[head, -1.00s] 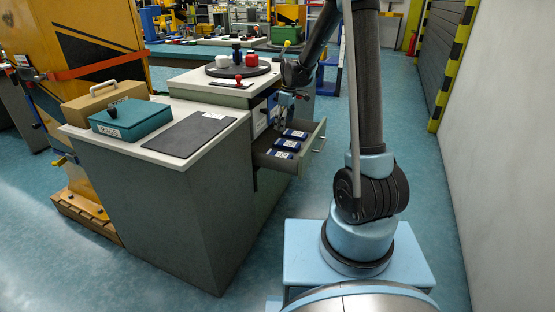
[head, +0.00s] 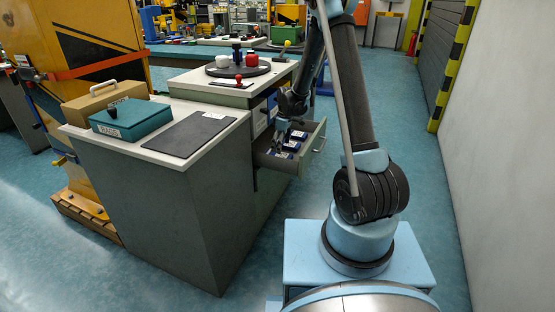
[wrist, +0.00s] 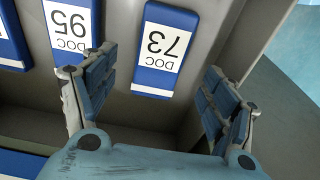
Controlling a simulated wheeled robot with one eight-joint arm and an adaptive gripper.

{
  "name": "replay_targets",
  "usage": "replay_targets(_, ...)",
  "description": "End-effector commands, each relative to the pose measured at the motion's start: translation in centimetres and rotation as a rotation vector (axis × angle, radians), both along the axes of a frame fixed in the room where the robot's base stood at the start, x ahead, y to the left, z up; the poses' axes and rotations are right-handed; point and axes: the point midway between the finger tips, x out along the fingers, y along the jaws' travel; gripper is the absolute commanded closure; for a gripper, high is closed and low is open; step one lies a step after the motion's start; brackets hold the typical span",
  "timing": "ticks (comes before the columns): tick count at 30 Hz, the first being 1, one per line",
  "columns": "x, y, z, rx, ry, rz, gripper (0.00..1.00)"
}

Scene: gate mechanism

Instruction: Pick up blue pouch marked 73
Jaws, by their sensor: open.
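The blue pouch marked 73 (wrist: 165,52) lies in the open drawer (head: 313,147). In the wrist view its white label reads "DOC 73", upside down. My gripper (wrist: 160,95) is open above the drawer, its two fingers spread to either side of the pouch's near end. The pouch lies between and beyond the fingertips, and no contact shows. A pouch marked 95 (wrist: 70,35) lies to its left, partly behind the left finger. In the head view my gripper (head: 280,143) is down at the drawer and hides part of the pouches.
Another blue pouch (wrist: 10,40) is at the wrist view's left edge, and a blue and white item (wrist: 20,165) is at its lower left. The drawer wall (wrist: 240,40) is close to the right finger. A counter (head: 160,150) holds a teal box (head: 130,120) and dark mat (head: 203,133).

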Motion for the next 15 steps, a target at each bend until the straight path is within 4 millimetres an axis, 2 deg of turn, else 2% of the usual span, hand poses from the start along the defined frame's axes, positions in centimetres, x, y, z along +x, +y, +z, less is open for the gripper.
replay_targets(5, 0.1, 0.2, -0.8, 0.000, 0.000, 0.000, 0.22)
replay_targets(15, 0.5, 1.1, -4.4, 0.000, 0.000, 0.000, 0.22)
